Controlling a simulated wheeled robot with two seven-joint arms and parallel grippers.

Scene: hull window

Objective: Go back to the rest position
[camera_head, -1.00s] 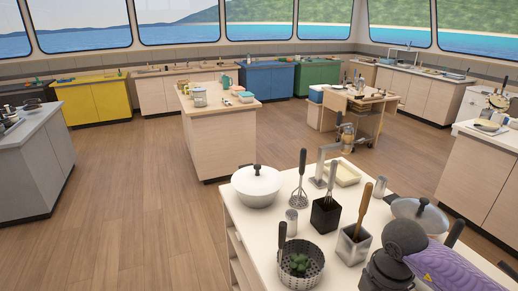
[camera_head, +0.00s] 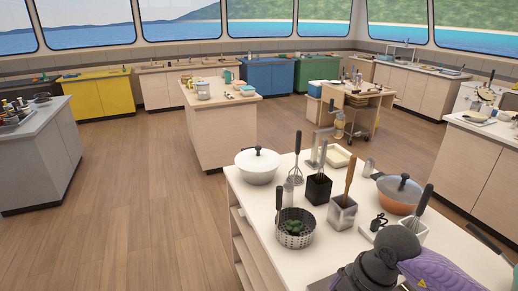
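My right arm (camera_head: 440,272) shows at the lower right, with a purple link and a dark wrist. The dark end of my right gripper (camera_head: 350,277) is cut off by the bottom edge over the counter. Its fingers cannot be made out, and I see nothing held in it. My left arm and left gripper are not in view.
The near white counter (camera_head: 300,262) carries a white lidded pot (camera_head: 257,168), a perforated basket (camera_head: 295,232), utensil holders (camera_head: 342,214) and an orange lidded pot (camera_head: 399,196). An island (camera_head: 222,135) stands behind. The wooden floor (camera_head: 130,215) to the left is clear.

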